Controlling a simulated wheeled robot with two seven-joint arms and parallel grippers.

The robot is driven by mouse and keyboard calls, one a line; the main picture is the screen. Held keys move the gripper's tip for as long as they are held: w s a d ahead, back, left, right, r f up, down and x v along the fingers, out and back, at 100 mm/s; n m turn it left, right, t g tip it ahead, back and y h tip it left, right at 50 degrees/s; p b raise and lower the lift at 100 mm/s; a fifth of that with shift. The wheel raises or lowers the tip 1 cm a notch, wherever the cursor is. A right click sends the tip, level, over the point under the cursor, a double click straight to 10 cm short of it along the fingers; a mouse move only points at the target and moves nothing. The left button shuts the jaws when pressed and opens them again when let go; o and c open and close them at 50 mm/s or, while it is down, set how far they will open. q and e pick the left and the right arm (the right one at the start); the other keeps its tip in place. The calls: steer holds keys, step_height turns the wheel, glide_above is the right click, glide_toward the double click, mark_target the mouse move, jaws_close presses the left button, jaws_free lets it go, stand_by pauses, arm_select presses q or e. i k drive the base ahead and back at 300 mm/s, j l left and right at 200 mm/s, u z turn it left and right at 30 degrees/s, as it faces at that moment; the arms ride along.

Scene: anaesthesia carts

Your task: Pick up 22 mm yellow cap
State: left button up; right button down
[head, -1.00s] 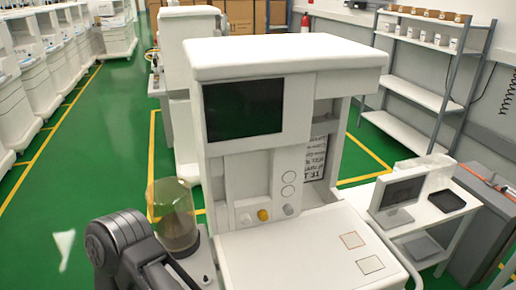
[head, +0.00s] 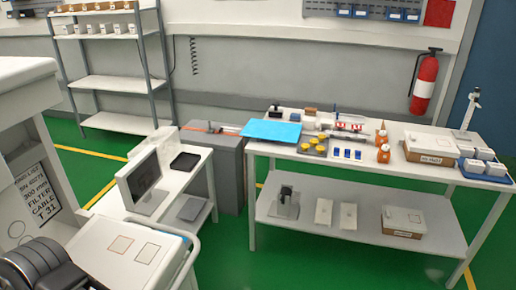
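Several small yellow round pieces (head: 321,138), which look like caps, sit together on a dark block or tray (head: 312,150) on the white workbench (head: 378,164) at the right. They are too small to tell which is 22 mm. Neither gripper is in view. A dark part of my own arm shows at the lower left corner, far from the yellow pieces.
The bench also holds a blue sheet (head: 271,131), orange bottles (head: 383,153), small blue items and boxes (head: 431,146). A grey cabinet (head: 228,170) and a side table with a monitor (head: 143,182) stand left of it. Green floor is open in front of the bench.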

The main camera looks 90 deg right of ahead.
mark_target(305, 147)
steer(key=z, duration=3.25)
steer(key=i+l+z, duration=0.15)
steer(key=i+l, duration=0.2)
steer(key=i+l+z, duration=0.2)
steer(key=i, duration=0.3)
steer(key=i+l+z, duration=0.15)
steer(key=i+l, duration=0.15)
steer(key=i, duration=0.15)
steer(key=i+j+z, duration=0.1)
steer(key=j, duration=0.25)
steer(key=i+j+z, duration=0.1)
steer(key=i+j, duration=0.15)
steer(key=i+j+z, duration=0.1)
steer(key=j, duration=0.35)
